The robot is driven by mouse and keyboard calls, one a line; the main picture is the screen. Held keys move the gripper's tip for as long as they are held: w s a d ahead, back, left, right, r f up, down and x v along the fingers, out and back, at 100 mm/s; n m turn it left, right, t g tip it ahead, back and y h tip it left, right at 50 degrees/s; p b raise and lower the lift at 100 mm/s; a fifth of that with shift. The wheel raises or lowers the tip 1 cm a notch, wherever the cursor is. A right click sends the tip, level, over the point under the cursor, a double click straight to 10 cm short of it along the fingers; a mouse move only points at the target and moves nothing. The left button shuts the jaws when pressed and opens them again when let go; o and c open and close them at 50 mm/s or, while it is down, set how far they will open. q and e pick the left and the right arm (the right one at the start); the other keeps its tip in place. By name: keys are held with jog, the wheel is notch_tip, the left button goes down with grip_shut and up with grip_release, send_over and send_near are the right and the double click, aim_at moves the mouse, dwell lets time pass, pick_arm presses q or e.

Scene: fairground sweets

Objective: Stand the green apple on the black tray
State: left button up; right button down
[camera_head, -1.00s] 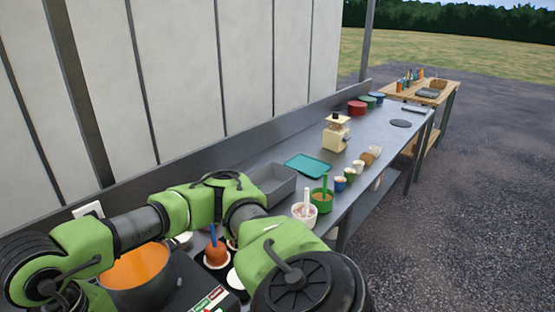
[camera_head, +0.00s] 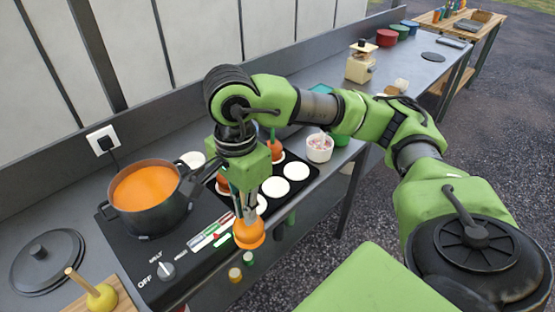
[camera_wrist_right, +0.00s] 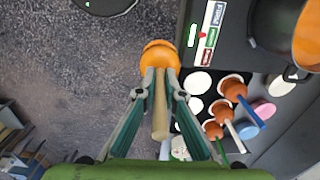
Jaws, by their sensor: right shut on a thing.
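My right gripper (camera_head: 244,205) is shut on the wooden stick of an orange-coated apple (camera_head: 249,232). The apple hangs below the fingers at the front of the hob. In the right wrist view my right gripper (camera_wrist_right: 160,90) grips the stick, with the apple (camera_wrist_right: 160,55) beyond the fingertips. No bare green skin shows on it. The black tray (camera_head: 296,186) lies behind and to the right of the held apple, holding white rounds and coated apples (camera_wrist_right: 234,90) with coloured sticks. My arm hides part of the tray. My left gripper is not in view.
A pot (camera_head: 150,212) of orange liquid stands on the black hob left of the gripper. A yellow apple (camera_head: 101,297) with a stick sits on a board at lower left. A white cup (camera_head: 319,148) stands beyond the tray. Several white rounds (camera_head: 275,187) are empty.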

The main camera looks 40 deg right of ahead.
jog(key=m, duration=0.3)
jog(key=d+m, duration=0.1)
jog(key=m, duration=0.1)
jog(key=shift+w+r, duration=0.15)
jog(key=shift+r, duration=0.2)
jog(key=m, duration=0.3)
jog(key=d+m+b, duration=0.1)
jog(key=m, duration=0.1)
jog(key=shift+w+r+m, duration=0.15)
jog(key=shift+r+m, duration=0.15)
jog(key=shift+r, duration=0.05)
jog(key=m, duration=0.4)
jog(key=shift+w+d+r+m, duration=0.1)
jog(key=shift+d+r+m, duration=0.2)
jog(key=shift+d+r, duration=0.1)
jog(key=w+d+f+m+p, duration=0.1)
jog(key=w+d+f, duration=0.1)
jog(key=w+f, duration=0.2)
jog(key=w+d+f+m+p, duration=0.1)
jog(key=w+d+f+m, duration=0.1)
jog(key=w+d+f, duration=0.1)
jog(key=w+d+f+m+p, duration=0.1)
jog(key=w+d+f+m, duration=0.1)
jog(key=w+f, duration=0.3)
jog(key=shift+w+d+f, duration=0.1)
jog(key=shift+w+d, duration=0.1)
jog(key=shift+f, duration=0.1)
